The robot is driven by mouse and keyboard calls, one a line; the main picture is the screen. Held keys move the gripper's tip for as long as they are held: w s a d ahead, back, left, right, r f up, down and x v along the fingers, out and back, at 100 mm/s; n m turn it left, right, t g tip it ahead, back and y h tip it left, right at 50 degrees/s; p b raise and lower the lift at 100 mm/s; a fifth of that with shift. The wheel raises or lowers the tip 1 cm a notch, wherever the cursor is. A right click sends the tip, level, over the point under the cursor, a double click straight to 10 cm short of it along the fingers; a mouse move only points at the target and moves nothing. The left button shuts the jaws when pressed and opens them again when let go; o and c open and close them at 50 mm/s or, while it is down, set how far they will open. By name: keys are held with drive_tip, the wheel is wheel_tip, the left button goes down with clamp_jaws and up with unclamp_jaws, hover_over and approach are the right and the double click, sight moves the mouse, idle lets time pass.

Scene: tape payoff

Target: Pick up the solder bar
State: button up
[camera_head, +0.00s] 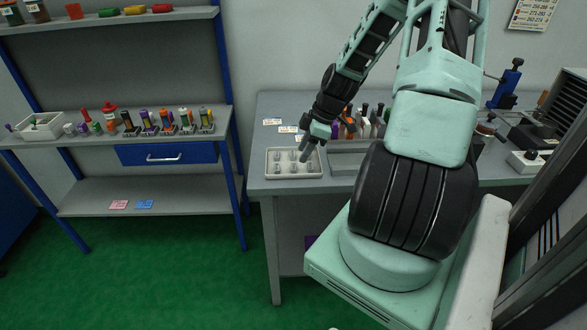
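I cannot pick out the solder bar with certainty. Small grey pieces (281,168) sit in the compartments of a pale tray (269,174) at the left end of the grey workbench, too small to identify. My gripper (305,154) points down over the right part of this tray, close above its back compartments. Its fingertips are small and dark here, so I cannot tell whether they are open, shut, touching a piece or apart from it. My arm hides much of the bench to the right of the tray.
Coloured-handled tools (364,121) stand behind the arm on the bench. A blue clamp-like device (507,83) and a small white box (524,162) are to the right. A blue-framed shelf (87,182) with bottles stands left, apart from the bench. Green floor (165,275) lies clear in front.

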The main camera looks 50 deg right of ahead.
sight(292, 170)
drive_tip(key=p+x, duration=0.1)
drive_tip(key=x, duration=0.4)
drive_tip(key=shift+w+a, duration=0.15)
drive_tip(key=shift+a, duration=0.05)
drive_tip(key=shift+c, duration=0.4)
drive_tip(key=c, duration=0.5)
drive_tip(key=shift+c, duration=0.3)
drive_tip(key=shift+r, duration=0.1)
